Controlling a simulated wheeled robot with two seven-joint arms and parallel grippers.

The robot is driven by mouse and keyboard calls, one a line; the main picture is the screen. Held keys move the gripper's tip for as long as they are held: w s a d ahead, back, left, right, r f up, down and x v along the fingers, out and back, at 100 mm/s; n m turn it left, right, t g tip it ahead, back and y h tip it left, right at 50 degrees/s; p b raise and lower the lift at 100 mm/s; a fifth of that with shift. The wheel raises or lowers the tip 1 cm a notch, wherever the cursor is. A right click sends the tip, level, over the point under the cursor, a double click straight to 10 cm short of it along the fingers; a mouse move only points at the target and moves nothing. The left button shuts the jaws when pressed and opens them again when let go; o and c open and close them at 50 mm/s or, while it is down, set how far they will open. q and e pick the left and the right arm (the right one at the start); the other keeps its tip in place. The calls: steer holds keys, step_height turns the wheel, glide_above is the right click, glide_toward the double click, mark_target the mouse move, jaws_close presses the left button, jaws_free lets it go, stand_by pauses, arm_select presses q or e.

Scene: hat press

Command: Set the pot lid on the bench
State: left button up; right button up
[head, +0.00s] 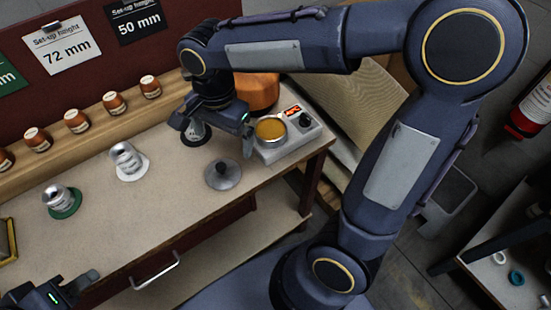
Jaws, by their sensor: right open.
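The grey pot lid (223,175) with a dark knob lies on the bench (180,205) near its front edge. The open pot (271,131) of amber contents sits on a small heater (298,140) with a red display, behind and right of the lid. My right gripper (218,133) is open, above and behind the lid, with one finger close to the pot's left side. It appears apart from the lid. My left gripper (75,285) is at the lower left, partly cut off by the frame; its jaw opening is unclear.
Metal cans stand on a green disc (68,209), a white disc (133,174) and a dark disc (194,141). Several small copper-coloured jars (77,121) line the back ledge. An orange-brown cylinder (258,92) stands behind the heater. The bench front centre is clear.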

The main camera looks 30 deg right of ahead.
steer(key=s+d+n+t+y, duration=0.3)
steer(key=s+d+n+t, duration=0.2)
steer(key=s+n, duration=0.5)
steer(key=s+d, duration=0.2)
steer(key=s, duration=0.2)
steer(key=shift+s+d+f, duration=0.15)
steer(key=shift+d, duration=0.05)
